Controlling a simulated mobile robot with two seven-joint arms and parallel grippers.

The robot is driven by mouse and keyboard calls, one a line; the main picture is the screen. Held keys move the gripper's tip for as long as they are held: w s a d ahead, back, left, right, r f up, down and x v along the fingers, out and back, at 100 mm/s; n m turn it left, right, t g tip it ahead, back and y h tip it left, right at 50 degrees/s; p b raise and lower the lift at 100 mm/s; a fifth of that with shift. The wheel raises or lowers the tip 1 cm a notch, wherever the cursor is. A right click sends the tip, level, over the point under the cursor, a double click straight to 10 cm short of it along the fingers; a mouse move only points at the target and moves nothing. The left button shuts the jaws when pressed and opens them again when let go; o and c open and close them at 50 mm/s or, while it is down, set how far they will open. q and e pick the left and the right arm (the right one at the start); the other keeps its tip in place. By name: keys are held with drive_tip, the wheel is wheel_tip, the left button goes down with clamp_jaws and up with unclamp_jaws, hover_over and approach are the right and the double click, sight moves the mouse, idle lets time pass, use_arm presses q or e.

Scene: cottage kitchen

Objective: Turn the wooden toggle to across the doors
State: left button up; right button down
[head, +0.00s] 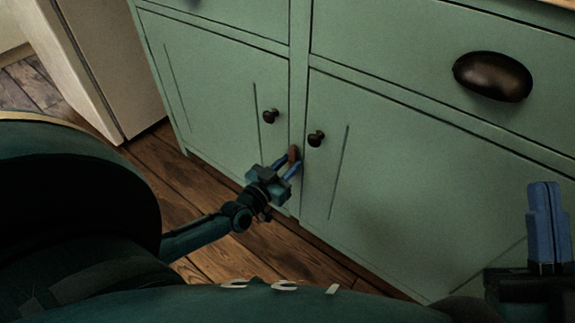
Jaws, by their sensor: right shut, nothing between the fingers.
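The wooden toggle (293,154) is a small reddish-brown piece on the green upright between the two lower cabinet doors. It looks roughly upright, along the gap, and its lower part is partly hidden by my fingers. My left gripper (292,162) is at the toggle, with its blue fingertips apart on either side of it. I cannot tell whether they press on it. The left door (215,95) and right door (400,190) look closed. My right gripper (547,190) is shut and empty at the right edge, away from the toggle.
Dark round knobs sit on the left door (270,116) and right door (316,138), just above the toggle. A dark cup handle (493,77) is on the drawer above right. A pale cabinet or appliance (110,70) stands at left. Wooden floor (190,185) lies below.

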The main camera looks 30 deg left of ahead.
use_arm(q)
clamp_jaws()
